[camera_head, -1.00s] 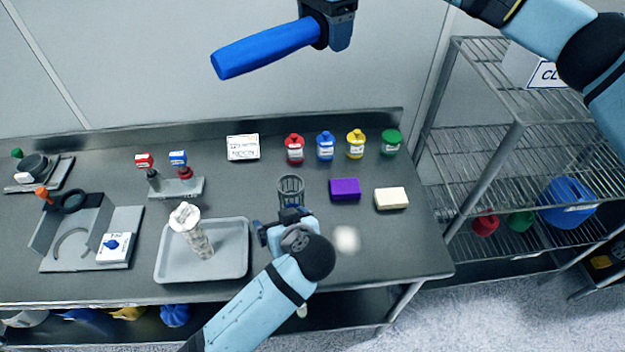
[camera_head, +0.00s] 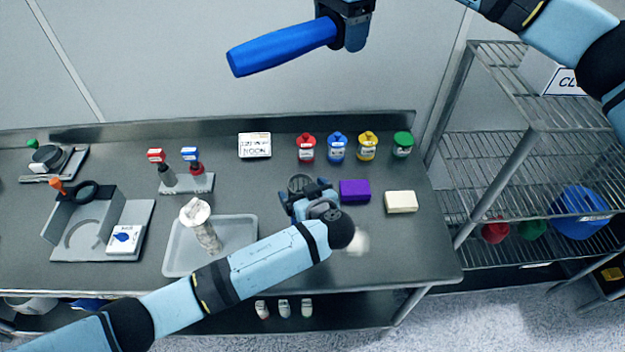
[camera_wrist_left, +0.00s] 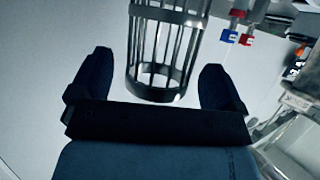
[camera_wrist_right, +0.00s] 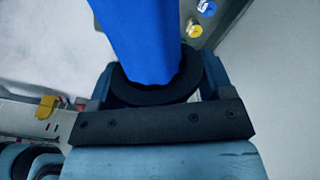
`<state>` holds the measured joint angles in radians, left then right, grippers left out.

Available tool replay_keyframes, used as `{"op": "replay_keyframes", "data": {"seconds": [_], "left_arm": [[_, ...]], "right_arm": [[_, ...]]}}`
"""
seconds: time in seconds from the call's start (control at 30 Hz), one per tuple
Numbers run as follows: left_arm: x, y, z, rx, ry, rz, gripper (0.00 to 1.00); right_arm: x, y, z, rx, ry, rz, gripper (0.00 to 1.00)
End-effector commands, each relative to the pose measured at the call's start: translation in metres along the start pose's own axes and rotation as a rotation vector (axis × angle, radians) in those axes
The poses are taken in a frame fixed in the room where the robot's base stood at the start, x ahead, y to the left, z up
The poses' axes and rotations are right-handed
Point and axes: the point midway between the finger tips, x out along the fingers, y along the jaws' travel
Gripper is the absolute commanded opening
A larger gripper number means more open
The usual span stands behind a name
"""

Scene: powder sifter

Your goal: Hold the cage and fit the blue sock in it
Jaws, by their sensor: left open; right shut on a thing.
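The metal cage (camera_head: 299,182) stands on the dark table, mostly hidden behind my left gripper (camera_head: 307,197) in the head view. In the left wrist view the barred cage (camera_wrist_left: 160,90) rises between the two spread fingers (camera_wrist_left: 157,92), with gaps on both sides. My left gripper is open. The blue sock (camera_head: 283,46) is held high above the table's back edge by my right gripper (camera_head: 345,15), lying nearly level and pointing left. In the right wrist view the blue sock (camera_wrist_right: 146,40) has a dark ring at its base, held between the shut fingers.
A grey tray (camera_head: 240,262) with a pale, cage-like cylinder (camera_head: 204,232) stands to the left. A purple block (camera_head: 354,190) and a cream block (camera_head: 401,202) lie to the right. Several coloured jars (camera_head: 337,148) line the back. A wire shelf (camera_head: 500,160) stands at right.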

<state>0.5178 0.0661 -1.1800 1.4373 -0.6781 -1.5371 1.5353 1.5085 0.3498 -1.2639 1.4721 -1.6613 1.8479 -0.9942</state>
Motion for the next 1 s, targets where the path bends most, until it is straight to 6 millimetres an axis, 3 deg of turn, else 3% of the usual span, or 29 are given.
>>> {"op": "replay_keyframes", "data": {"seconds": [0.2, 0.5, 0.53, 0.77, 1.0], "left_arm": [[0.018, 0.000, 0.000, 0.000, 0.000, 0.001, 0.94], [0.021, 0.000, 0.000, -0.001, -0.002, 0.001, 0.94], [0.021, 0.000, 0.000, -0.001, -0.002, 0.001, 0.92], [0.021, 0.000, 0.000, -0.001, -0.001, 0.001, 0.39], [0.020, 0.000, 0.000, -0.001, -0.001, 0.001, 0.38]], "right_arm": [[0.000, 0.000, 0.000, 0.000, 0.000, 0.000, 0.48], [0.000, 0.000, 0.000, 0.000, 0.000, 0.000, 0.48], [0.000, 0.000, 0.000, 0.000, 0.000, 0.000, 0.48], [0.000, 0.000, 0.000, 0.000, 0.000, 0.000, 0.48], [0.000, 0.000, 0.000, 0.000, 0.000, 0.000, 0.48]]}}
